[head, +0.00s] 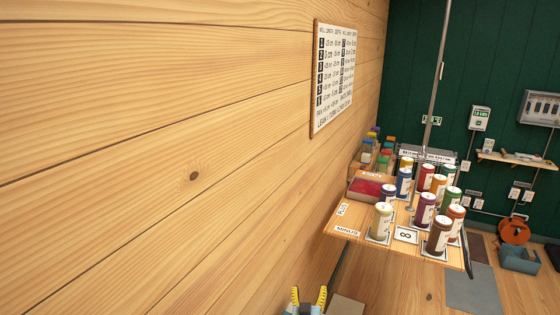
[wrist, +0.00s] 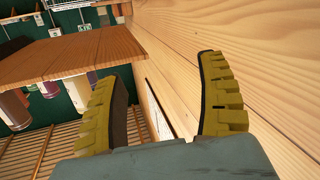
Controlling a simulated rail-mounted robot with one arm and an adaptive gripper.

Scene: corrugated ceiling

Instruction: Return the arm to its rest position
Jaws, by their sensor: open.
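My gripper (head: 309,297) shows at the bottom edge of the head view, with its two yellow fingertips pointing up and apart. In the wrist view my gripper (wrist: 168,100) is open, with nothing between its ridged yellow fingers. It is close to the wooden plank wall (head: 180,150), which fills the right side of the wrist view (wrist: 260,50). In the head view it is below and to the left of the shelf of cylinders. The rest of my arm is out of the head view.
A wooden shelf (head: 345,222) carries several coloured labelled cylinders, such as a brown one (head: 438,236), and a red-topped box (head: 368,189). A printed chart (head: 334,78) hangs on the plank wall. An orange reel (head: 514,230) and a blue-grey bin (head: 520,260) stand on the floor.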

